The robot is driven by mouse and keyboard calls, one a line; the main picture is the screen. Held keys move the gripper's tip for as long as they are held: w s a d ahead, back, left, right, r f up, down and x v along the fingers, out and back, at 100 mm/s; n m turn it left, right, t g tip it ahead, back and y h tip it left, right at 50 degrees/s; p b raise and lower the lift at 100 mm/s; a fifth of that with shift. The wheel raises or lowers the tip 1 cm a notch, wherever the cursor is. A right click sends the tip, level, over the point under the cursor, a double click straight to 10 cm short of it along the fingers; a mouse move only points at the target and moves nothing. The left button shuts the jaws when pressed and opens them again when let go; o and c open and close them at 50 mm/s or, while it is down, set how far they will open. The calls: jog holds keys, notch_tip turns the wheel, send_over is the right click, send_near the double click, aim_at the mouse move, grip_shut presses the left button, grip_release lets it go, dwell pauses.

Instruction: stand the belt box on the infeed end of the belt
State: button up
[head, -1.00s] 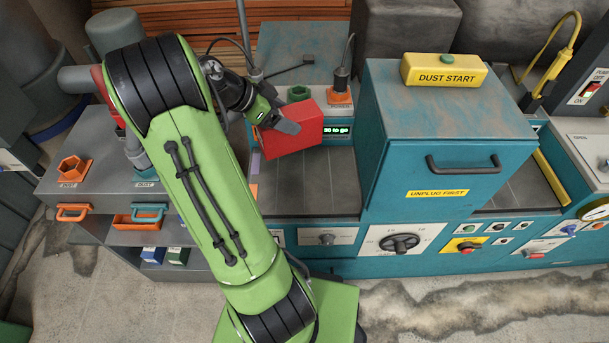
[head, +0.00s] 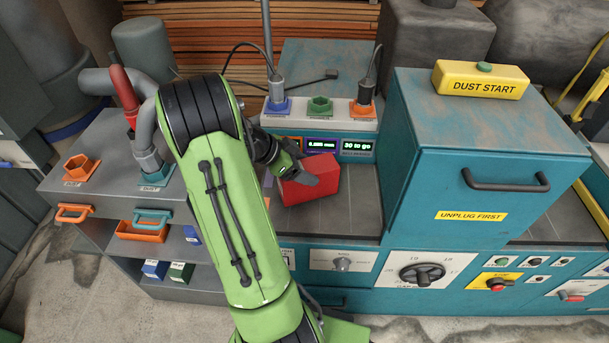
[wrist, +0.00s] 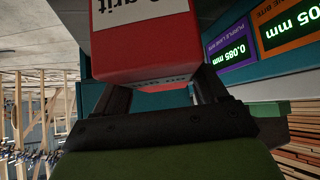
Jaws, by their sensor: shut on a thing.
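In the wrist view, the belt box (wrist: 145,45) sits between the two dark fingers of my gripper (wrist: 160,90), with white lettering panel partly cut off at the top.
The teal cabinet (head: 480,150) marked "UNPLUG FIRST" stands close on the right. Behind the belt are lit displays (head: 340,145) and a grey socket shelf with plugs (head: 320,107). A grey bench (head: 105,150) with a hose is on the left. Bare belt lies right of the box.

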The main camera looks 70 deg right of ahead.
jog(key=shift+f, duration=0.75)
jog(key=shift+r, duration=0.15)
jog(key=o, duration=0.9)
jog(key=shift+f, duration=0.2)
jog(key=o, duration=0.4)
jog(key=shift+o, duration=0.2)
jog(key=shift+r, duration=0.1)
